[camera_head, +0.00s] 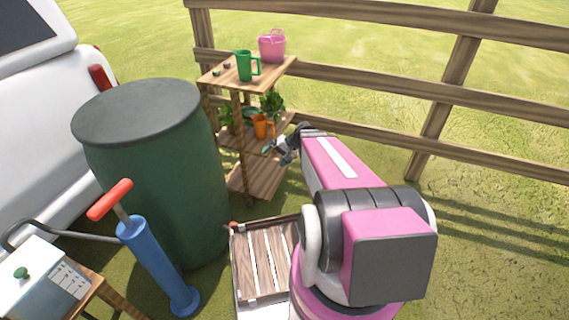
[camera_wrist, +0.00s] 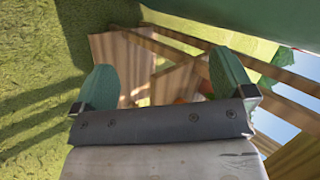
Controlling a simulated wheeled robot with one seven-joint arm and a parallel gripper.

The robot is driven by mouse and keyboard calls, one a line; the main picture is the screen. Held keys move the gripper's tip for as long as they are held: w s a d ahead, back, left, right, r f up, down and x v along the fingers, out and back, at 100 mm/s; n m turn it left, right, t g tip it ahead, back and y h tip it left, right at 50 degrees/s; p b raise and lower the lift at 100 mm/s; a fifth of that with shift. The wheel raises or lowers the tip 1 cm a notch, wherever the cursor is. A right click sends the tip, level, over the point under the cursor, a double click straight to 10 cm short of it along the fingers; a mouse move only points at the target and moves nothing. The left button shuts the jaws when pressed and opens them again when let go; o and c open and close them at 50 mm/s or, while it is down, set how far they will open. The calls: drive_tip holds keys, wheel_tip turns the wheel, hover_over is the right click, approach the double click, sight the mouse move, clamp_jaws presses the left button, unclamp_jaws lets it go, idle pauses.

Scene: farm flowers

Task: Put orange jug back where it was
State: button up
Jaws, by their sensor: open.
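The orange jug (camera_head: 261,129) stands on the middle shelf of a wooden shelf stand (camera_head: 262,178), with plants around it. My gripper (camera_head: 270,149) is in front of and just below the jug in the head view, at the right side of the stand. In the wrist view my gripper (camera_wrist: 164,80) has its two green fingers wide apart with nothing held between them. A small patch of orange shows by the right finger there, mostly hidden; I cannot tell for sure that it is the jug.
A green jug (camera_head: 245,66) and a pink bucket (camera_head: 272,46) stand on the top shelf. A large green barrel (camera_head: 155,165) is left of the stand, with a blue pump (camera_head: 157,268) before it. A wooden crate (camera_head: 264,262) lies in front. A fence (camera_head: 400,85) runs behind.

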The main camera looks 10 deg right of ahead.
drive_tip(key=s+d+r+n+g+h, duration=0.1)
drive_tip(key=s+r+h, duration=0.3)
drive_tip(key=s+h, duration=0.4)
drive_tip(key=shift+s+d+r+n+g+h, duration=0.4)
drive_tip(key=shift+s+n, duration=0.4)
drive_tip(key=shift+s, duration=0.35)
